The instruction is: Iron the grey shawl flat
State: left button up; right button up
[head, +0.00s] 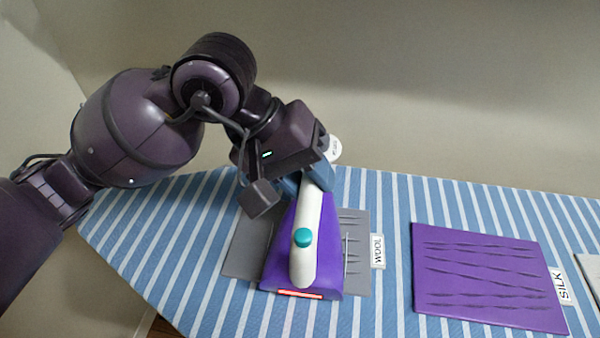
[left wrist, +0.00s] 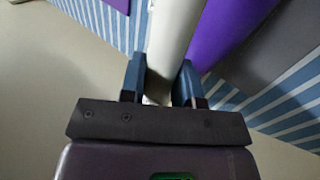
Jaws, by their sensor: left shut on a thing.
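The grey shawl (head: 243,248) lies on the striped ironing board, with a tag reading WOOL (head: 377,251) at its right edge. Crease lines show on its right part. A purple iron (head: 277,262) with a white handle and a teal knob stands over the middle of the shawl and hides that part. My left gripper (head: 316,178) is shut on the iron's handle at its far end. In the left wrist view the white handle (left wrist: 172,40) sits between the two blue fingers. The right gripper is not in view.
A creased purple cloth (head: 485,277) tagged SILK (head: 561,287) lies to the right on the board. Part of a pale cloth (head: 590,270) shows at the right edge. Bare striped board (head: 394,215) separates the shawl from the purple cloth. A plain wall stands behind.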

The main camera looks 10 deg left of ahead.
pick_arm(q)
jog(key=shift+d+r, duration=0.1)
jog(key=shift+d, duration=0.25)
jog(key=shift+d, duration=1.5)
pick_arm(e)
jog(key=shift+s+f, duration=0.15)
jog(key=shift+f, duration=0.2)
pick_arm(q)
jog(key=shift+d, duration=0.15)
jog(key=shift+d+b, duration=0.4)
jog(key=shift+d, duration=1.1)
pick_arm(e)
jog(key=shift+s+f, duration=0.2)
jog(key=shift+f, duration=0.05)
pick_arm(q)
jog(key=shift+a+f, duration=0.2)
